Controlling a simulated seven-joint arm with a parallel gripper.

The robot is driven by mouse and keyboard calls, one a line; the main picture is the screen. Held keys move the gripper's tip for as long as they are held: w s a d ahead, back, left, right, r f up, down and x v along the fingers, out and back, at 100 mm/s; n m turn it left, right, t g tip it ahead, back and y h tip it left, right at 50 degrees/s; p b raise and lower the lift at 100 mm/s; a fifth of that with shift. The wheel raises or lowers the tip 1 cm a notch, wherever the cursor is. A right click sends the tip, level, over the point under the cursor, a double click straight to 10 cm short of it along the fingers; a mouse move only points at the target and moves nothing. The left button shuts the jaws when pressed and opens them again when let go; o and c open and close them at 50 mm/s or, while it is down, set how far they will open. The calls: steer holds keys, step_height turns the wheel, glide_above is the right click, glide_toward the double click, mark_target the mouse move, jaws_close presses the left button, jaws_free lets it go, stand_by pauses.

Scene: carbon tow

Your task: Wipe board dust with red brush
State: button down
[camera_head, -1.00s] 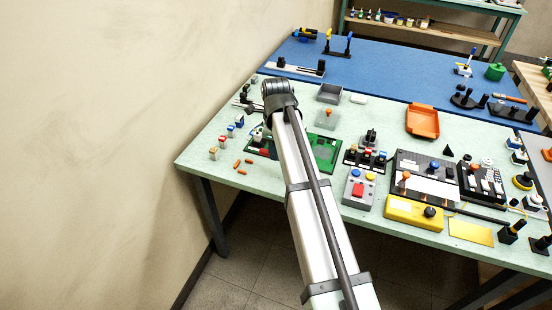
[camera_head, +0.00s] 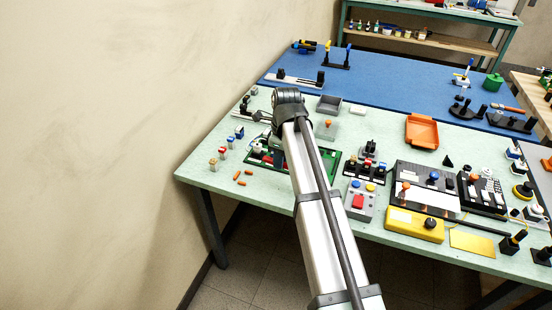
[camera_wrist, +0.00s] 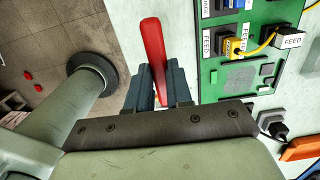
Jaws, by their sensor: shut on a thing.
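The red brush (camera_wrist: 152,48) shows in the wrist view as a long red handle between the fingers of my gripper (camera_wrist: 157,84). The gripper is shut on it. The brush's bristle end is hidden. The green circuit board (camera_wrist: 268,40) lies to the right of the brush in the wrist view, with a grey speckled patch (camera_wrist: 240,76) on it. I cannot tell whether this patch is dust. In the head view my arm crosses the board (camera_head: 325,160) and hides part of it. My gripper is too small there to read clearly.
Yellow and blue connectors (camera_wrist: 229,47) with FEED labels stand on the board. Orange pegs (camera_head: 240,178) and small labelled blocks (camera_head: 222,152) lie left of it. A grey button box (camera_head: 358,203) and a yellow box (camera_head: 414,223) stand to the right. The wall is close on the left.

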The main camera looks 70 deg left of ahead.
steer(key=w+d+r+m+g+y, duration=0.1)
steer(key=w+d+y, duration=0.1)
steer(key=w, duration=0.7)
steer(key=w+d+r+m+g+y, duration=0.1)
steer(key=w+y, duration=0.1)
steer(key=w, duration=0.6)
steer(key=s+a+r+n+g+y, duration=0.2)
steer(key=s+a+r+g+y, duration=0.1)
steer(key=a+r, duration=0.5)
steer(key=shift+s+a+r+g, duration=0.4)
steer(key=shift+s+a+g, duration=0.2)
steer(key=shift+g, duration=0.5)
steer(key=shift+f, duration=2.5)
